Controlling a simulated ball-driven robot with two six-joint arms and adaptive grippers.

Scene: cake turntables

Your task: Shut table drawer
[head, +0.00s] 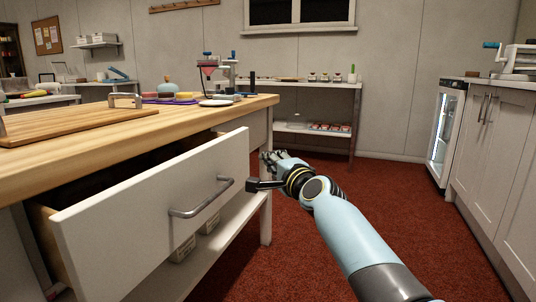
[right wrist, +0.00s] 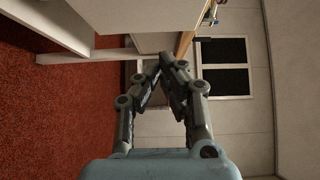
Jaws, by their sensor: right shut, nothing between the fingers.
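The table drawer (head: 120,215) is pulled out from under the wooden-topped table (head: 150,130) at the left. Its white front carries a grey bar handle (head: 203,199), and its dark inside shows behind the front. My right gripper (head: 268,157) is to the right of the drawer front's right end, near the table's corner leg, with its fingers shut and empty. In the right wrist view its fingertips (right wrist: 162,68) meet, with white panels of the table above them. I cannot tell whether the gripper touches the drawer. My left gripper is not in view.
A cutting board (head: 70,127) and a white plate (head: 215,103) lie on the tabletop. A lower shelf (head: 225,235) holds small boxes. A white side table (head: 340,100) stands behind. White cabinets (head: 490,140) line the right. Red floor (head: 400,210) is clear between.

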